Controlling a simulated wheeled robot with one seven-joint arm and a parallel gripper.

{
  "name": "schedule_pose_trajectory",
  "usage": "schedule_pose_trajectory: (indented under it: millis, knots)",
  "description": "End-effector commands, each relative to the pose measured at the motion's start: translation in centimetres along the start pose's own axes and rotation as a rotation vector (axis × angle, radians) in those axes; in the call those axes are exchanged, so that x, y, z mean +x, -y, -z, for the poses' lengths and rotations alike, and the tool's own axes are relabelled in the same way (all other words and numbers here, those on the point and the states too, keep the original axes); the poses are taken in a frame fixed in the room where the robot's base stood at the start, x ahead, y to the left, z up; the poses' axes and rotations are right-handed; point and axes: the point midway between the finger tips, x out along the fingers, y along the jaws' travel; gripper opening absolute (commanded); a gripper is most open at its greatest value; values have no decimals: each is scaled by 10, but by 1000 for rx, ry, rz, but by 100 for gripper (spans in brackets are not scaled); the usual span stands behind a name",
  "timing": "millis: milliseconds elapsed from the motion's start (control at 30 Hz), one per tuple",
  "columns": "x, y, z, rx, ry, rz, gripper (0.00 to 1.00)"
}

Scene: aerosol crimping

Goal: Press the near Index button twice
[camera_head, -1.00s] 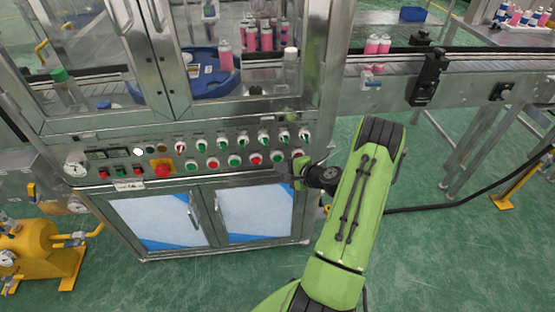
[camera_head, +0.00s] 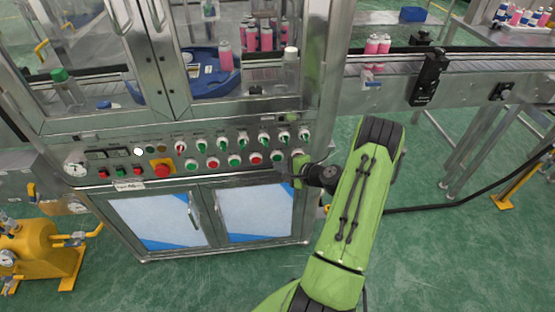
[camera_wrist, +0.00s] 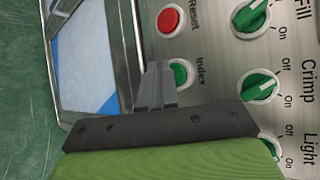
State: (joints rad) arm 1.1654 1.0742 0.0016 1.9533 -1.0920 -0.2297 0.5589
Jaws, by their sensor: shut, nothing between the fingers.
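The green Index button (camera_wrist: 181,72) shows in the wrist view under its "Index" label, partly hidden by my fingers. In the head view it is a green button (camera_head: 277,156) in the lower row, at the right end of the machine's control panel. My gripper (camera_wrist: 158,72) is shut and empty, with its fingertips right beside and over the button's edge. I cannot tell whether they touch it. In the head view my gripper (camera_head: 290,170) is low at the panel's right end, mostly hidden behind the wrist.
The red Reset button (camera_wrist: 170,18) is close to the Index button. The Crimp selector (camera_wrist: 260,86) and Fill selector (camera_wrist: 251,18) are in the neighbouring row. Below the panel are cabinet doors (camera_head: 255,211). A conveyor (camera_head: 390,68) runs off to the right.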

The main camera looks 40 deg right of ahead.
Motion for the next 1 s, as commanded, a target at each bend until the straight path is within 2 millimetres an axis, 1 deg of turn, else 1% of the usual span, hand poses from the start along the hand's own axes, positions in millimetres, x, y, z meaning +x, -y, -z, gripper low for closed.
schedule_pose_trajectory:
  millis: [100,1000]
  knots:
    - [3,2,2,0,0,0,0]
    - [8,6,5,1,2,0,0]
